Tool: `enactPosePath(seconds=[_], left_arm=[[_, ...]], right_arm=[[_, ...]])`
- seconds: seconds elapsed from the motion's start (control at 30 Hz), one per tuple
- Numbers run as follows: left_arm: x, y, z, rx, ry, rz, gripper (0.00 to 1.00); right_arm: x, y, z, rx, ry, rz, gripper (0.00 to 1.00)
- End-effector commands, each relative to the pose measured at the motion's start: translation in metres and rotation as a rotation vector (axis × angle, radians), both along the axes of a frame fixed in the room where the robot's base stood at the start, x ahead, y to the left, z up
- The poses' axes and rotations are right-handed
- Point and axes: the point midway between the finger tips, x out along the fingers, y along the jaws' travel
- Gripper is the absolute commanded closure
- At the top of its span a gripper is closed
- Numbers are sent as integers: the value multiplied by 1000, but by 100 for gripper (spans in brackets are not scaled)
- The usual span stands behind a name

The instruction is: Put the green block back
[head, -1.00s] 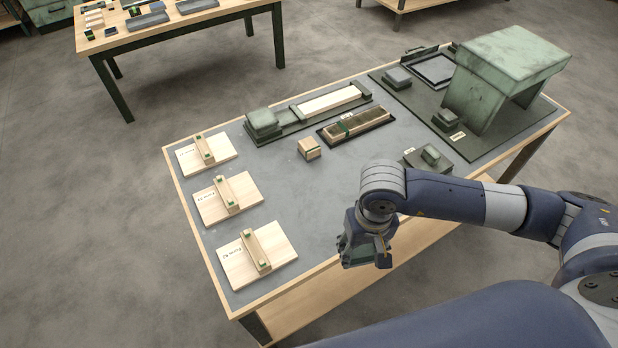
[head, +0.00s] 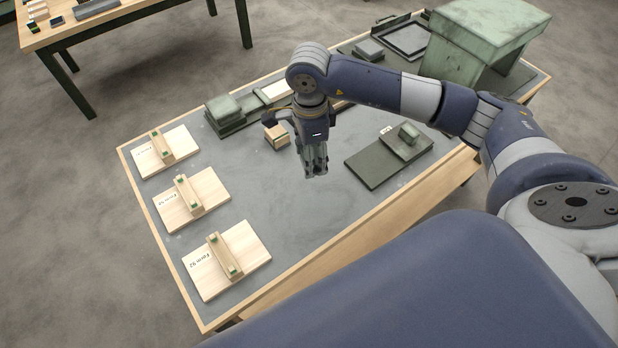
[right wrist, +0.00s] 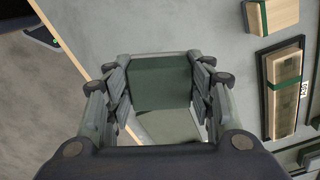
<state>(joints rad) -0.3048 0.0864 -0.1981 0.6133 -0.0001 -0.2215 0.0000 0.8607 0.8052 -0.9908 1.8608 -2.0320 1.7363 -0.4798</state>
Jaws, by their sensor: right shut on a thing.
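In the right wrist view, a dark green block (right wrist: 160,82) sits between the two fingers of my right gripper (right wrist: 155,105). In the head view, this gripper (head: 314,168) points down above the bare grey middle of the table, and its fingers mostly hide the block. The gripper is shut on the block, apart from the fixtures around it. A pale shape shows below the block in the wrist view; I cannot tell what it is. My left gripper is not in view.
A dark green plate (head: 372,167) with a small green block (head: 409,131) lies to the right. A small wooden block (head: 276,136) stands left of the gripper. Three wooden boards, including the nearest (head: 250,240), line the left edge. A green bench-like stand (head: 490,30) is at back right.

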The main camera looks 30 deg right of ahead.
Motion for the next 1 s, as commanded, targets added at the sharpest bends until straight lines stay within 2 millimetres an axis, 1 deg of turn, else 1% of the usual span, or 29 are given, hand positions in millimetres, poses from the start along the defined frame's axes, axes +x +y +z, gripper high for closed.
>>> enactPosePath(seconds=[0.03, 0.1, 0.2, 0.33, 0.4, 0.47, 0.7, 0.93, 1.0], left_arm=[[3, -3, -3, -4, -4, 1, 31], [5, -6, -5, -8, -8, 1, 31], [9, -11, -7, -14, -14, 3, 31], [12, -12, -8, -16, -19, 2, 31], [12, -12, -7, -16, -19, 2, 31], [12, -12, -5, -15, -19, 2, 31], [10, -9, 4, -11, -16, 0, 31], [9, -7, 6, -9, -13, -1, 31], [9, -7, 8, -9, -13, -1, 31]], right_arm=[[6, -1, 1, 4, -2, -79, 73], [13, -3, 4, 9, -5, -183, 73], [19, -5, 8, 14, -4, -301, 73], [25, -7, 11, 19, -3, -396, 73], [25, -7, 10, 21, -1, -422, 73], [25, -7, 4, 20, 3, -434, 73], [25, -7, -39, 19, 3, -436, 73], [26, -7, -58, 20, 1, -434, 73], [25, -7, -67, 20, 3, -434, 73]])
